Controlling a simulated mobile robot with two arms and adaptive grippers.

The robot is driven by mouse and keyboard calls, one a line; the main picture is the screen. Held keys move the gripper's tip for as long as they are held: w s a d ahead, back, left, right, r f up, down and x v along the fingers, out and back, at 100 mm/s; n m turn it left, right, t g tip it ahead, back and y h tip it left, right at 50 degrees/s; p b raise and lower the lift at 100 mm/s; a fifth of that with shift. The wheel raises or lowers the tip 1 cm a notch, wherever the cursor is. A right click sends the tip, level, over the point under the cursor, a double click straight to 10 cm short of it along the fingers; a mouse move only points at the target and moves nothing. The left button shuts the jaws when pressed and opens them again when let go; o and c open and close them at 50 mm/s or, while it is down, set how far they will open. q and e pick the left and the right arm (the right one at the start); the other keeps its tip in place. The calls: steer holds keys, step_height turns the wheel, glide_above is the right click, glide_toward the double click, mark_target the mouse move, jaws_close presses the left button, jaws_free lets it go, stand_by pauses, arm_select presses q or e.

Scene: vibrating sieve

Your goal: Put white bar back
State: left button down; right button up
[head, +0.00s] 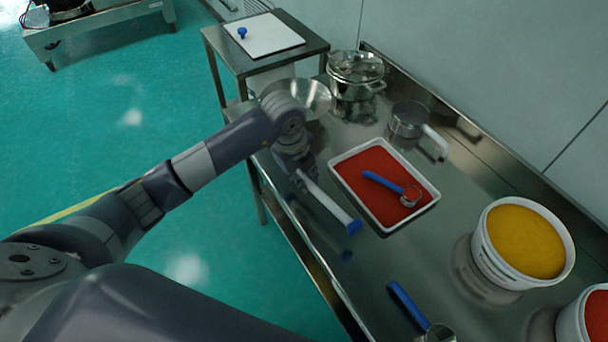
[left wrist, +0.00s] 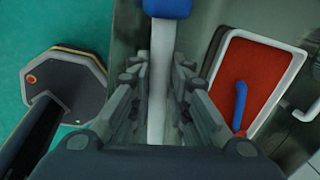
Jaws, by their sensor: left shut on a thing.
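The white bar (head: 324,201) has a blue end (head: 354,227) and slants down to the right at the table's front edge, left of the red tray. My left gripper (head: 301,176) is shut on it near its upper end and partly hides that end. In the left wrist view the white bar (left wrist: 161,75) runs up between the fingers of my left gripper (left wrist: 160,100), its blue end at the top. The bar looks held above the metal table (head: 375,265); the exact gap is unclear. My right gripper is out of view.
A white tray (head: 341,177) of red powder holds a blue-handled scoop (head: 384,183). Another blue-handled scoop (head: 406,303) lies nearer. A tub of yellow powder (head: 492,262) stands right. A metal pot (head: 355,85), bowl (head: 314,97) and jug (head: 405,122) stand at the back.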

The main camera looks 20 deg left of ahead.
arm_select(q)
steer(key=b, duration=0.3)
glide_above(306, 198)
steer(key=f, duration=0.4)
steer(key=shift+s+a+f, duration=0.2)
steer(key=shift+s+f, duration=0.1)
steer(key=shift+f, duration=0.05)
steer(key=shift+f+b, duration=0.45)
steer(key=shift+b, duration=0.05)
steer(key=shift+f, duration=0.3)
steer(key=c, duration=1.4)
jaws_free()
steer(key=o, duration=0.5)
steer(key=shift+c, duration=0.2)
